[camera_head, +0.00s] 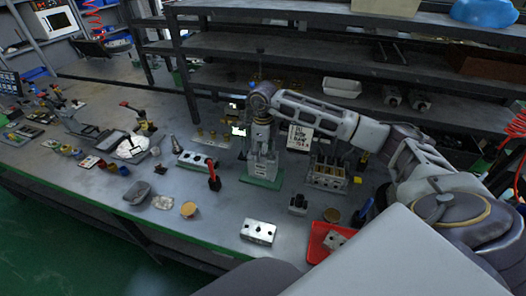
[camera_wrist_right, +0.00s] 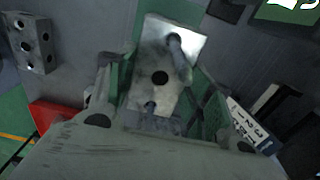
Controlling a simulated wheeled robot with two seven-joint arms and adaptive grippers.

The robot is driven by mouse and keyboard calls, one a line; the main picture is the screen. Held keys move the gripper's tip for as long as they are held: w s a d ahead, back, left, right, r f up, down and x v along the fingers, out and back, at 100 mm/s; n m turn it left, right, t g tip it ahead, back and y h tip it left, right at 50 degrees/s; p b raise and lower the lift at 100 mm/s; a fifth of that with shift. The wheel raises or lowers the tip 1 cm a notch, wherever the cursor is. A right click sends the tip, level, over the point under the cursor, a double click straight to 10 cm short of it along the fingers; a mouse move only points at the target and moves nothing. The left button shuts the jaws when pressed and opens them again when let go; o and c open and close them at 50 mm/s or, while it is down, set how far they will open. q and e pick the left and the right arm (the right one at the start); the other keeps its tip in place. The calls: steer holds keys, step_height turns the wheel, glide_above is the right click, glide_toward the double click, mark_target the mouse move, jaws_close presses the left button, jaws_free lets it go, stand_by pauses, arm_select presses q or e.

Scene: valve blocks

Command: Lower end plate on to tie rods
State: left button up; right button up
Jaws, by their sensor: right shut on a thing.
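My right gripper (camera_head: 262,140) points down over a grey metal stack (camera_head: 262,163) on a green base (camera_head: 260,182), in the middle of the bench. In the right wrist view, the gripper (camera_wrist_right: 158,100) is shut on the end plate (camera_wrist_right: 147,75), a pale metal plate with a dark central hole. One tie rod (camera_wrist_right: 180,55) shows at the plate's upper right and another (camera_wrist_right: 150,107) at its lower edge. I cannot tell how far the plate sits down on the rods. My left gripper is not in view.
A silver holed block (camera_head: 258,232) lies near the front edge. A red tray (camera_head: 318,243) is right of it, and a small black block (camera_head: 298,205) behind. A larger ported block (camera_head: 328,175) and a sign (camera_head: 300,137) stand right of the stack. A red-handled tool (camera_head: 213,178) stands left.

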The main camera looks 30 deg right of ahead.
steer(key=shift+f, duration=0.3)
steer(key=o, duration=1.7)
steer(key=shift+c, duration=0.2)
step_height(320, 180, up, 12)
stand_by(0.6)
